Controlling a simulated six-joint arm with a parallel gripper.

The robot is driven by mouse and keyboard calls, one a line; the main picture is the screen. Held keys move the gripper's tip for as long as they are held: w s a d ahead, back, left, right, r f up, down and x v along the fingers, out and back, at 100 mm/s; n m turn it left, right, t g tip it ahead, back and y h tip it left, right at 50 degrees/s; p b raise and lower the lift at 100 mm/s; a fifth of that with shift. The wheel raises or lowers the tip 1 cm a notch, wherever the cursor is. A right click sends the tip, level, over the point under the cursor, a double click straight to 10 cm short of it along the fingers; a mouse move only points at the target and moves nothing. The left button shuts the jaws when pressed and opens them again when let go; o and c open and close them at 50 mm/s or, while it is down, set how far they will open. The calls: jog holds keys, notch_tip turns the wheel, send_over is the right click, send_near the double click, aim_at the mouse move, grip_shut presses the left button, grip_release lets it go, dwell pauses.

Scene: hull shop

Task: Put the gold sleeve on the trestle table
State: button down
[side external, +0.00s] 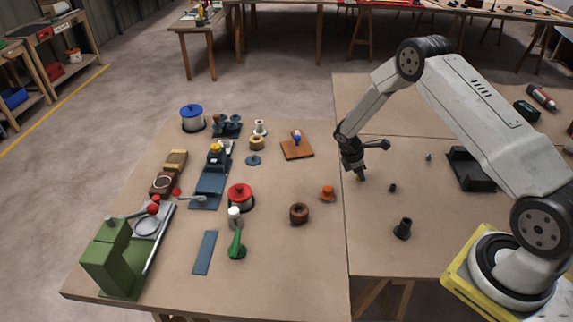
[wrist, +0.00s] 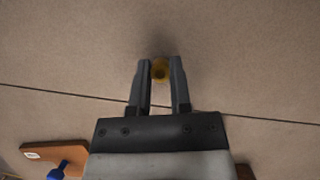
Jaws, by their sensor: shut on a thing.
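The gold sleeve (wrist: 160,71) is a small yellowish round piece between my fingertips in the wrist view. My gripper (wrist: 160,75) is shut on it, with one finger on each side. In the side view my gripper (side external: 360,175) points down over the right-hand tabletop, just right of the seam between the two tops. The sleeve is small and brownish there, partly hidden by the fingers. I cannot tell whether it touches the surface. The trestle table (side external: 330,255) has a tan top with wooden legs below.
A wooden board with a blue-handled piece (side external: 297,144) lies left of the gripper. An orange part (side external: 327,193), a brown ring (side external: 299,213) and a black fitting (side external: 403,229) lie nearer. A black holder (side external: 470,170) stands right. The surface around the gripper is mostly clear.

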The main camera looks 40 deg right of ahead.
jog(key=shift+f, duration=0.2)
jog(key=c, duration=0.5)
grip_release()
jog(key=shift+c, duration=0.2)
jog(key=v, duration=1.2)
jog(key=shift+r, duration=0.1)
jog(key=shift+r, duration=0.1)
